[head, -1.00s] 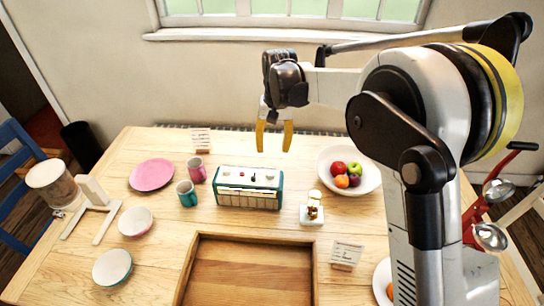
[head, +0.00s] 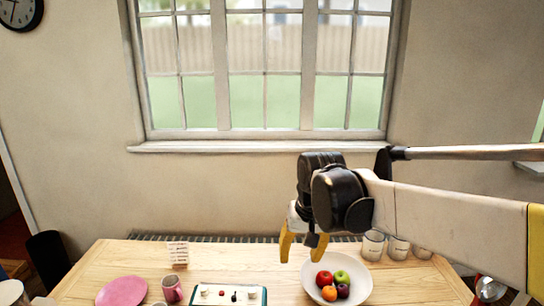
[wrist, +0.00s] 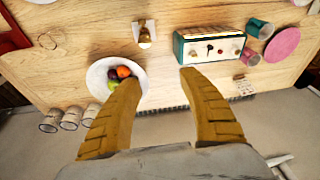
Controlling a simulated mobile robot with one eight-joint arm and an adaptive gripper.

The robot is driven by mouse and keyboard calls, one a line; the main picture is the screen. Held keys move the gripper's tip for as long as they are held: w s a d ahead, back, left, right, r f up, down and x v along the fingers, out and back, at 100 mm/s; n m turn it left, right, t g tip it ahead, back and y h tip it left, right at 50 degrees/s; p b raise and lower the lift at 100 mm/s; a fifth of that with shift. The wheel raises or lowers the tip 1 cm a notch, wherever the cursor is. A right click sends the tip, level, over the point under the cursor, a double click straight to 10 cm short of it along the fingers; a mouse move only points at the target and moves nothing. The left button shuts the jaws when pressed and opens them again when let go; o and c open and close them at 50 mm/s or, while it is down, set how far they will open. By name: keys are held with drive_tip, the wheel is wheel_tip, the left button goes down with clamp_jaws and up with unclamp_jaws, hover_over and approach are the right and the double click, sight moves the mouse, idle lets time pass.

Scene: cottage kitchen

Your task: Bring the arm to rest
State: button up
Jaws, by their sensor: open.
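My gripper (head: 302,250) is open and empty, with its two yellow fingers pointing down above the back part of the table. It also shows in the wrist view (wrist: 158,80), with the fingers apart and nothing between them. My pale arm link runs from the gripper to the right edge of the head view. The wooden table (head: 215,254) lies below; its near part is out of the head view.
A teal-and-white toaster-like box (wrist: 208,46), a pink plate (head: 122,291) and a pink mug (head: 172,289) stand on the table's left side. Several canisters (head: 373,246) stand at the back right. A wall with a window (head: 265,75) rises behind the table.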

drive_tip(key=s+d+f+t, duration=0.1)
drive_tip(key=s+d+t, duration=0.1)
drive_tip(key=s+d, duration=0.4)
drive_tip(key=s+d+f+m+t+h, duration=0.1)
drive_tip(key=s+d, duration=0.5)
drive_tip(key=s, duration=0.6)
drive_tip(key=shift+s+d+f+t, duration=0.25)
drive_tip(key=shift+s+f+t, duration=0.15)
drive_tip(key=shift+t, duration=0.4)
drive_tip(key=shift+c, duration=0.2)
